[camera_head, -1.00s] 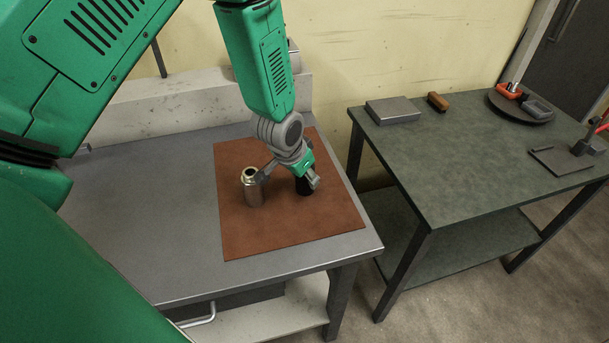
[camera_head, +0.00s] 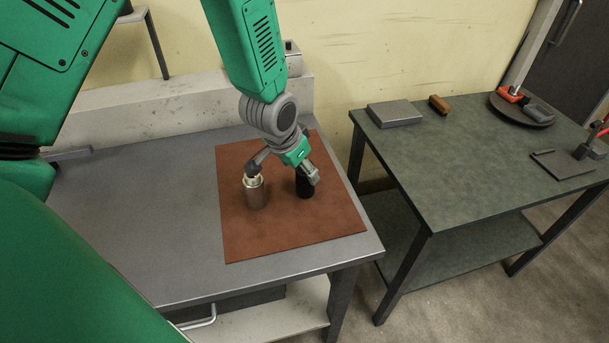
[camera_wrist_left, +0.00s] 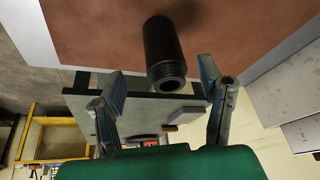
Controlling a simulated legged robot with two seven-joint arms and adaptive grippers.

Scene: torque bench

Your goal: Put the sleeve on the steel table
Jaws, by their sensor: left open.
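In the left wrist view the black cylinder (camera_wrist_left: 163,50) shows a threaded end and lies just beyond the fingertips. My left gripper (camera_head: 284,171) is open and empty above the mat. One finger is close by the silver cylinder's rim, the other over the black cylinder, partly hiding it. My right gripper is not in view.
A green-topped table (camera_head: 480,160) stands to the right, across a gap. It holds a grey box (camera_head: 394,114), a brown block (camera_head: 439,103) and a round dark tray (camera_head: 525,120) with items. The steel table's left part is clear; a pale ledge (camera_head: 160,105) runs behind it.

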